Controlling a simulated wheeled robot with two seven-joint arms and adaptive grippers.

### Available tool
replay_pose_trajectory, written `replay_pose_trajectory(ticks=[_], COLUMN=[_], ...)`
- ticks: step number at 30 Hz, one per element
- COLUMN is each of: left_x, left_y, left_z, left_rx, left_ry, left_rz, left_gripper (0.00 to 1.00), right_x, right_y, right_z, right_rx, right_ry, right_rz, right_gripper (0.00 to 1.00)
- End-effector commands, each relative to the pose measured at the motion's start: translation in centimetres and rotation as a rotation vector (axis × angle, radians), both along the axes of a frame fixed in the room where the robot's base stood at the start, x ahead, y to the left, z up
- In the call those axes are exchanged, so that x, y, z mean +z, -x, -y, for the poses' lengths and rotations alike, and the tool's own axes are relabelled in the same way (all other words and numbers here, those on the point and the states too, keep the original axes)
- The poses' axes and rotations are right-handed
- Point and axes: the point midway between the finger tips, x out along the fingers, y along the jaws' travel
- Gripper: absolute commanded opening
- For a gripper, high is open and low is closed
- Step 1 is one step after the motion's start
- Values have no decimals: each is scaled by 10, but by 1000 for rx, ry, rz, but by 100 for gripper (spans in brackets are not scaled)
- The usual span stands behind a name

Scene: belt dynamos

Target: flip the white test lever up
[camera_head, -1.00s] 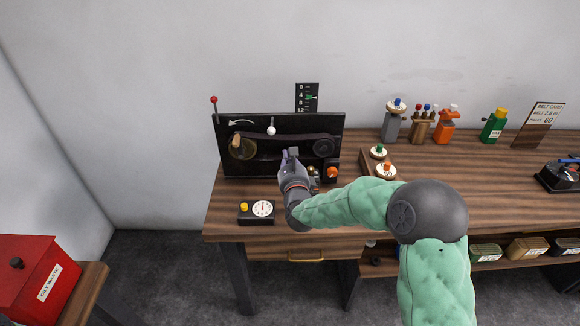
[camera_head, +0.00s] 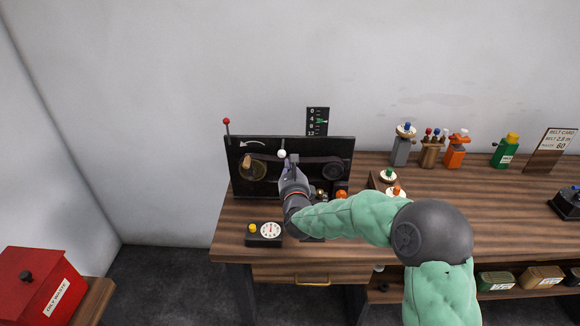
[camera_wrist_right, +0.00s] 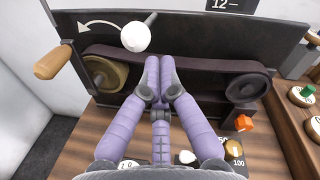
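The white test lever shows as a white ball on a short rod, at the upper middle of the black panel (camera_head: 340,146) in the head view; its ball (camera_head: 282,153) is also large in the right wrist view (camera_wrist_right: 135,37), with the rod pointing up and right. My right gripper (camera_head: 292,160) is in front of the panel, just below and right of the ball. In the wrist view its purple fingertips (camera_wrist_right: 158,66) are together with nothing seen between them, beside the ball's lower right. Whether they touch it is unclear. My left gripper is not in view.
A belt (camera_wrist_right: 190,66) runs between a brass pulley with a wooden crank handle (camera_wrist_right: 53,62) and a dark pulley (camera_wrist_right: 247,87), behind my fingers. A dial box (camera_head: 264,234) stands at the front left. Bottles and holders stand at the back right.

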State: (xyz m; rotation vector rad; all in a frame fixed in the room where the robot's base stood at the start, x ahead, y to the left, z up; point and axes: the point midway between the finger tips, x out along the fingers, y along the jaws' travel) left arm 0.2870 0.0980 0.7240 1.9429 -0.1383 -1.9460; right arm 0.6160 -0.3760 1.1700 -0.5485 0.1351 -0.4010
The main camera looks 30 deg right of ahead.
Motion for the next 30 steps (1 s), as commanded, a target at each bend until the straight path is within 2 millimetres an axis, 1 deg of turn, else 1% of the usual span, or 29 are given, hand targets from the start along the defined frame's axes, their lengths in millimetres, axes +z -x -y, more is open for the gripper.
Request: replay_pose_trajectory(ticks=[1, 4, 17, 30], left_x=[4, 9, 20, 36], left_y=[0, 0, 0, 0], left_z=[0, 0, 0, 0], left_rx=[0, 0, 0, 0], left_ry=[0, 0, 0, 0], left_rz=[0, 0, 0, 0], left_gripper=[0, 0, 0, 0], right_x=[4, 8, 12, 22], right_y=[0, 0, 0, 0], right_z=[0, 0, 0, 0], right_rx=[0, 1, 0, 1], right_ry=[-3, -13, -38, -70], right_rz=[-4, -22, -62, -112], right_gripper=[0, 0, 0, 0])
